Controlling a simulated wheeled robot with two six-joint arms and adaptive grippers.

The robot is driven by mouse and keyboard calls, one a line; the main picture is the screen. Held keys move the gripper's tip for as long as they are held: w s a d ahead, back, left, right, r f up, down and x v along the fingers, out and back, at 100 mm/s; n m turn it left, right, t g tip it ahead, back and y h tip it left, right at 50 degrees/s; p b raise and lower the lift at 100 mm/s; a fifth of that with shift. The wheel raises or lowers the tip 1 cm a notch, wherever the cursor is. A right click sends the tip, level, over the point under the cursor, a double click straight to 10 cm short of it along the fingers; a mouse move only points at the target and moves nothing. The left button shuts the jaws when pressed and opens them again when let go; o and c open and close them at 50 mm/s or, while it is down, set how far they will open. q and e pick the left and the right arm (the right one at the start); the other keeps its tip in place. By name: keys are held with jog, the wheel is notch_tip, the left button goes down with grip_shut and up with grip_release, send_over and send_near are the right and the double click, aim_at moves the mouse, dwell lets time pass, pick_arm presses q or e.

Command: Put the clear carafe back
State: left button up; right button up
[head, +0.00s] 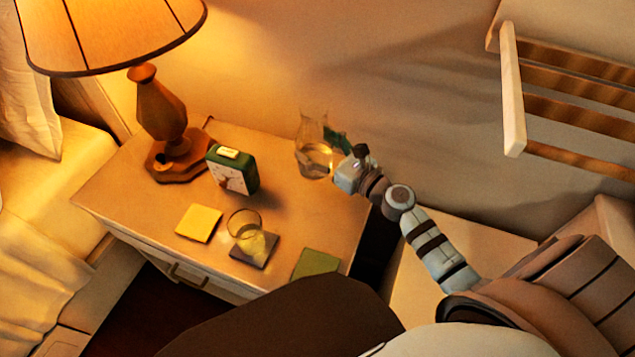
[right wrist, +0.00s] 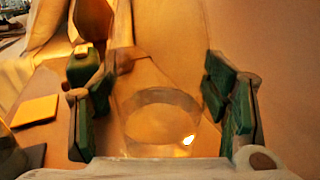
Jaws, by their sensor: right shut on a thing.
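The clear carafe (head: 313,158) is upright at the back right of the nightstand top, with some liquid in its lower part. I cannot tell whether its base touches the top. My right gripper (head: 335,148) reaches in from the right and is shut on the carafe. In the right wrist view the carafe (right wrist: 160,118) stands between the green finger pads of my right gripper (right wrist: 162,92). Its neck is hard to make out there. My left gripper is not in view.
The wall is close behind.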

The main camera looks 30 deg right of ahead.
notch_tip(320, 180, down, 7)
jog(key=b, duration=0.4)
jog(key=shift+r, duration=0.3)
jog(key=o, duration=1.9)
